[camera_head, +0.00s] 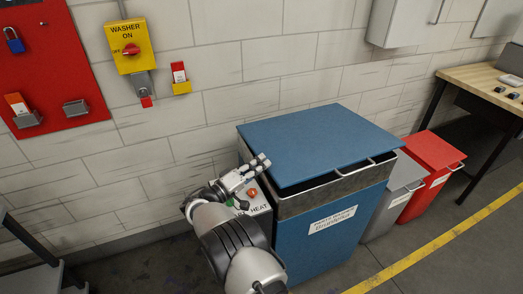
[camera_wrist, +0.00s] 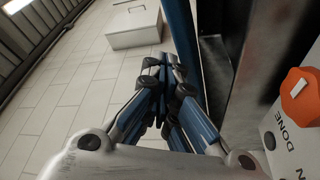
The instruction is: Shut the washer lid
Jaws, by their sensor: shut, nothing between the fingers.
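The washer (camera_head: 310,237) is a blue tank with a metal upper band and a white label on its front. Its flat blue lid (camera_head: 320,140) lies over the top, a little tilted, with a gap showing beneath its front and right edges. My gripper (camera_head: 262,163) is shut and empty at the lid's left edge, above the control box; I cannot tell whether it touches the lid. In the wrist view my gripper (camera_wrist: 165,95) has its fingers together beside the blue lid edge (camera_wrist: 184,35), with a dark gap right of that edge.
The control box (camera_head: 259,203), marked HEAT, is at the washer's left; its orange knob (camera_wrist: 300,90) is close in the wrist view. A grey bin (camera_head: 392,205) and red bin (camera_head: 430,165) stand to the right. A yellow washer switch (camera_head: 130,45) is on the wall behind.

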